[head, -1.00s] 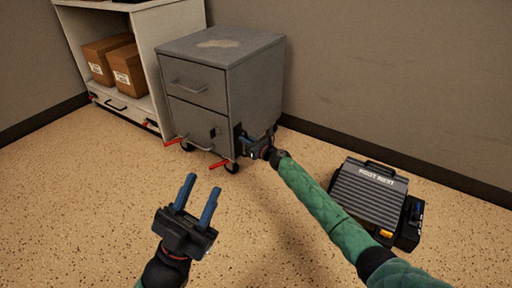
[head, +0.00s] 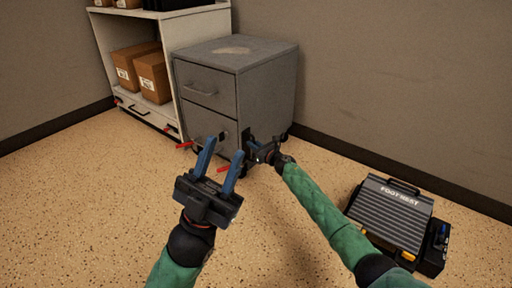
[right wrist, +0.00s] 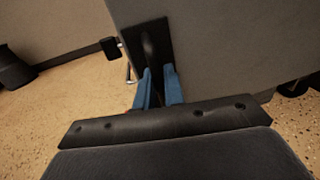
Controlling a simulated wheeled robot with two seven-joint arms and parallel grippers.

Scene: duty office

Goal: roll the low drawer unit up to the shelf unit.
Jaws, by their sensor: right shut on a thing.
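The low grey drawer unit (head: 265,95) has two drawer fronts and a pale patch on top. It stands upright right beside the white shelf unit (head: 200,33); whether they touch I cannot tell. Red levers (head: 184,145) stick out low at its front. My right gripper (head: 253,147) is shut on a black handle at the unit's right side; the wrist view shows the blue fingers (right wrist: 159,88) around it, below a black plate (right wrist: 145,42). My left gripper (head: 219,162) is open and empty in front of the unit, hiding part of its lower front.
Cardboard boxes (head: 153,78) sit on the shelf unit. A ribbed grey footrest (head: 392,212) lies on the floor at the right. The wall with dark skirting (head: 340,150) runs behind. The speckled floor at the left is clear.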

